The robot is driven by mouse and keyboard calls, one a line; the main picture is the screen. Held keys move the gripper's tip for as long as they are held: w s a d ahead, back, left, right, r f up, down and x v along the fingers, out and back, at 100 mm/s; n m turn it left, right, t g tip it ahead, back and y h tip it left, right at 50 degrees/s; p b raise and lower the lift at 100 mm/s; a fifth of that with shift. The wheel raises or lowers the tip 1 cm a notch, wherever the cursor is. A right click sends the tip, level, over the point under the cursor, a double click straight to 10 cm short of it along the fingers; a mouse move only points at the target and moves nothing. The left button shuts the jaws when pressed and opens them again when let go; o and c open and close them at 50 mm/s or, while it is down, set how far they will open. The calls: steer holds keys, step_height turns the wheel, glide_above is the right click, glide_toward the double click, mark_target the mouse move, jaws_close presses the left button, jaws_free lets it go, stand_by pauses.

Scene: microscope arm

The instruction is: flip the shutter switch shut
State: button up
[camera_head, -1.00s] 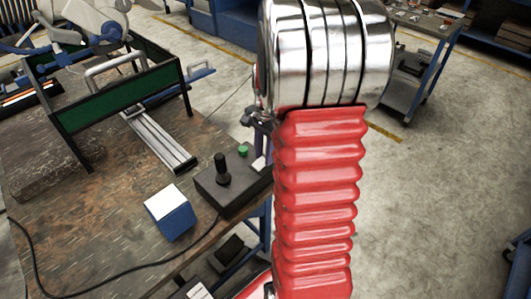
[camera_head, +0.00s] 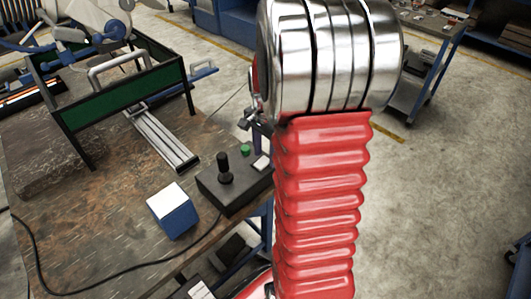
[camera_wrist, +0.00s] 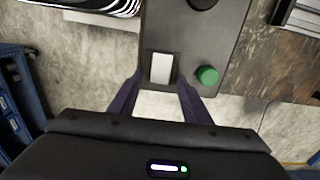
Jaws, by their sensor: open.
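The shutter switch looks to be a white rocker (camera_wrist: 161,68) on a dark control box (camera_wrist: 185,28). Beside it is a green button (camera_wrist: 207,75). My gripper (camera_wrist: 161,88) is open, its two purple fingers at the near edge of the box, one on each side of the switch in the picture. I cannot tell whether they touch the box. In the head view the white switch (camera_head: 262,163) shows at the right end of the box (camera_head: 232,188), beside the green button (camera_head: 245,150). My gripper (camera_head: 256,137) is partly hidden behind my red arm there.
A black joystick (camera_head: 224,168) stands up from the box. A blue block with a white top (camera_head: 175,212) and a black cable (camera_head: 110,284) lie on the worn bench (camera_head: 110,215). A green-panelled frame (camera_head: 120,97) stands behind. Open floor lies to the right.

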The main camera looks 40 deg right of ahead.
mark_target(265, 160)
steer(key=shift+r, duration=0.1)
step_height(265, 160, up, 14)
steer(key=shift+f, duration=0.25)
stand_by(0.9)
steer(key=s+a+r+n+t, duration=0.1)
steer(key=s+a+n, duration=0.4)
steer(key=a, duration=0.8)
steer(key=s+a+r+n+t, duration=0.1)
steer(key=s+a+n+t, duration=0.3)
steer(key=a+n, duration=0.8)
steer(key=shift+s+a+r+t, duration=0.25)
steer(key=shift+s+a+t, duration=0.1)
steer(key=shift+s, duration=0.55)
steer(key=shift+c, duration=0.6)
